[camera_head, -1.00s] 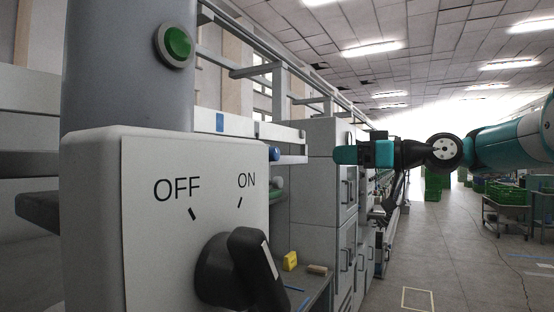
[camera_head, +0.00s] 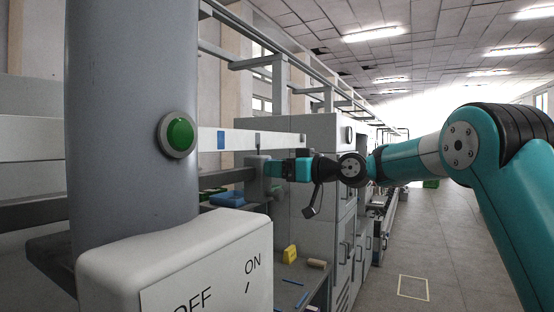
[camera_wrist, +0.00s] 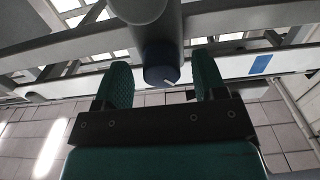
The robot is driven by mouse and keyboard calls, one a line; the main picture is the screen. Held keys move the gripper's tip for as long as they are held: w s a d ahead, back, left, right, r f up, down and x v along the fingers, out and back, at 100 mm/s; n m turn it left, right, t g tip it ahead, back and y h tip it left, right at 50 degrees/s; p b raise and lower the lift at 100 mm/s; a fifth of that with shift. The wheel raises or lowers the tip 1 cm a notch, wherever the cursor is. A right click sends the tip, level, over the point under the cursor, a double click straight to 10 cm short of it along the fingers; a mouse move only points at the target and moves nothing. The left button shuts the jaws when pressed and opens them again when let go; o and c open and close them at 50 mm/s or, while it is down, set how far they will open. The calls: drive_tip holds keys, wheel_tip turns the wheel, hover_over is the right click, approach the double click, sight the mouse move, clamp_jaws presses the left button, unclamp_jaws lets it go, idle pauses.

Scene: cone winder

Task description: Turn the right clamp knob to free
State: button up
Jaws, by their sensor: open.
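The right clamp knob (camera_wrist: 160,72) is dark blue with a short white mark, and sits on the end of a grey rounded housing (camera_wrist: 146,8). In the wrist view my gripper (camera_wrist: 162,66) is open, one green finger on each side of the knob, with a gap showing on both sides. In the head view my gripper (camera_head: 269,168) is at the grey clamp housing (camera_head: 253,170) by the pale rail, and the knob is hidden there.
A grey column with a green button (camera_head: 179,136) and an OFF/ON switch box (camera_head: 190,262) stand close at the left. The aisle floor (camera_head: 400,250) at the right is clear.

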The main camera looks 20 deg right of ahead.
drive_tip(key=shift+w+a, duration=0.25)
drive_tip(key=shift+a, duration=0.05)
drive_tip(key=c, duration=0.9)
drive_tip(key=shift+c, duration=0.2)
